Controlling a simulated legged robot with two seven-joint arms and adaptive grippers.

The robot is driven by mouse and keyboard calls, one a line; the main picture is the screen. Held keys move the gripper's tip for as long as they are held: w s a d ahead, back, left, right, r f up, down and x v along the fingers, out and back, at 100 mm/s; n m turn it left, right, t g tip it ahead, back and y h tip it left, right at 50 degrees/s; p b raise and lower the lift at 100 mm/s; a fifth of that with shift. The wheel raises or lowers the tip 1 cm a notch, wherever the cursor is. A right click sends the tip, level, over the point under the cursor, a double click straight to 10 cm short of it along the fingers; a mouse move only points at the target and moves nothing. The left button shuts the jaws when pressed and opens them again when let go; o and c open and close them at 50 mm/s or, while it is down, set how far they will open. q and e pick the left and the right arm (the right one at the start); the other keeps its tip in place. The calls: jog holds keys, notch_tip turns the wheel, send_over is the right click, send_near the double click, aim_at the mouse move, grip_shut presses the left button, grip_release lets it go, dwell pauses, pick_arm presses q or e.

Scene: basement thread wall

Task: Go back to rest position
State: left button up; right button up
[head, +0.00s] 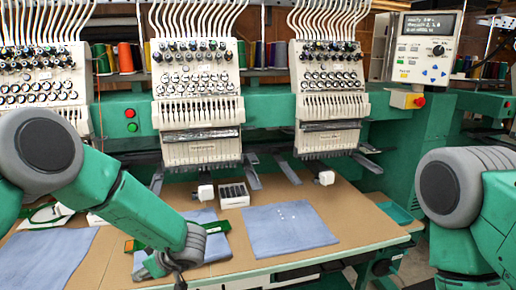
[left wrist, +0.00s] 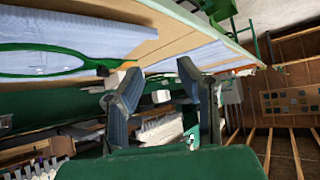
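My left gripper (head: 160,266) is low over the front of the tan table (head: 356,215), in front of a blue-grey cloth (head: 208,216). In the left wrist view its two fingers (left wrist: 156,88) stand apart with nothing visible between them. My left arm partly hides the cloth and a green frame piece (head: 216,227). My right arm is at the right edge of the head view, but its gripper is outside the picture.
A second cloth (head: 287,228) lies flat at the table's middle, and another (head: 45,255) at the left, near a green hoop (left wrist: 45,60). A small white box (head: 233,195) stands behind. Embroidery heads (head: 197,95) line the back; a control panel (head: 424,48) is at upper right.

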pick_arm(q)
jog(key=s+f+m+t+h+b, duration=0.4)
jog(key=s+f+m, duration=0.5)
jog(key=s+f, duration=0.55)
jog(key=s+f+m+g+h+b, duration=0.1)
jog(key=s+f+m+g+h, duration=0.1)
jog(key=s, duration=0.9)
jog(key=s+d+f+m+g+h+b, duration=0.1)
jog(key=s+f+m+g+h+b, duration=0.1)
jog(key=s, duration=1)
notch_tip(320, 180, down, 2)
jog(key=m+g+h, duration=0.1)
jog(key=g, duration=0.2)
jog(key=shift+s+d, duration=0.15)
jog(key=shift+s, duration=0.1)
